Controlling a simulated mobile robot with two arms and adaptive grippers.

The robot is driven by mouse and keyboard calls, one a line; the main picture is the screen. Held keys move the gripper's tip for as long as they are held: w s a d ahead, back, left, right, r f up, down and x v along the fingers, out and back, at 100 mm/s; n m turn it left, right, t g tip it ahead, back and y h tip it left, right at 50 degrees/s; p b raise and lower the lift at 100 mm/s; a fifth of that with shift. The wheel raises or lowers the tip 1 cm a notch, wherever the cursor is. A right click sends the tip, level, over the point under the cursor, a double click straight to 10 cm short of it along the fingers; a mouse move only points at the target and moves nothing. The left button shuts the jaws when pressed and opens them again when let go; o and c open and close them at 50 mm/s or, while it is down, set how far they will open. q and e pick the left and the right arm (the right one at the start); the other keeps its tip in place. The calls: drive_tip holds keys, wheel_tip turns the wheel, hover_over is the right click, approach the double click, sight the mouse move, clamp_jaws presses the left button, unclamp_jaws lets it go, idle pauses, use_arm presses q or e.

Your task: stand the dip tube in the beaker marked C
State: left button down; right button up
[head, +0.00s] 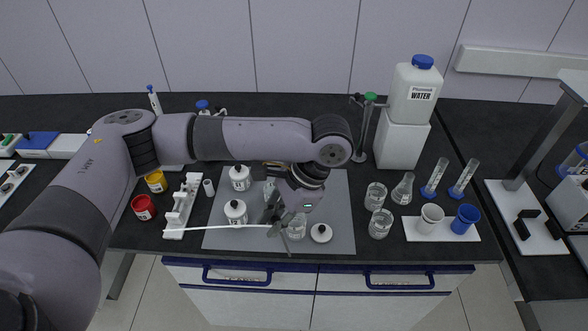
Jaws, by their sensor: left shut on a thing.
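My left gripper (272,212) is above the grey mat, shut on the dip tube (215,228), a long thin white tube. The tube lies nearly level in the view and runs left from the fingers, past the front of a white jar. A clear vessel (297,226) with small dark print stands on the mat just right of the gripper, partly hidden by it. Two glass beakers, a rear one (375,197) and a front one (380,223), stand right of the mat. I cannot read the letter C on any vessel. My right gripper is not in view.
A white rack (181,208) and red (144,207) and yellow (156,181) jars stand left. A flask (403,188), cylinders and a cup tray (441,230) stand right.

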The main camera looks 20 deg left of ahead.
use_arm(q)
drive_tip(key=m, duration=0.1)
drive_tip(key=w+m+t, duration=0.1)
drive_tip(key=m+t+y, duration=0.1)
drive_tip(key=m, duration=0.1)
drive_tip(key=shift+w+d, duration=0.15)
drive_tip(key=shift+d, duration=0.15)
drive_tip(key=w+r+m+t+h+p, duration=0.1)
drive_tip(key=w+r+m+t+h, duration=0.2)
drive_tip(key=m, duration=0.4)
drive_tip(key=w+d+m+t+h+p, duration=0.1)
drive_tip(key=w+m+t+h, duration=0.15)
drive_tip(key=m+h, duration=0.4)
drive_tip(key=w+r+m+t+h+p, duration=0.1)
drive_tip(key=w+r+m+t+h, duration=0.15)
drive_tip(key=m, duration=0.65)
wheel_tip(320, 180, down, 12)
drive_tip(key=g+b, duration=0.1)
drive_tip(key=b, duration=0.6)
drive_tip(key=shift+w+y, duration=0.2)
drive_tip(key=shift+y, duration=0.1)
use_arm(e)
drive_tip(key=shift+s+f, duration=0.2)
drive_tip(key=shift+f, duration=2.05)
use_arm(q)
drive_tip(key=shift+d, duration=0.1)
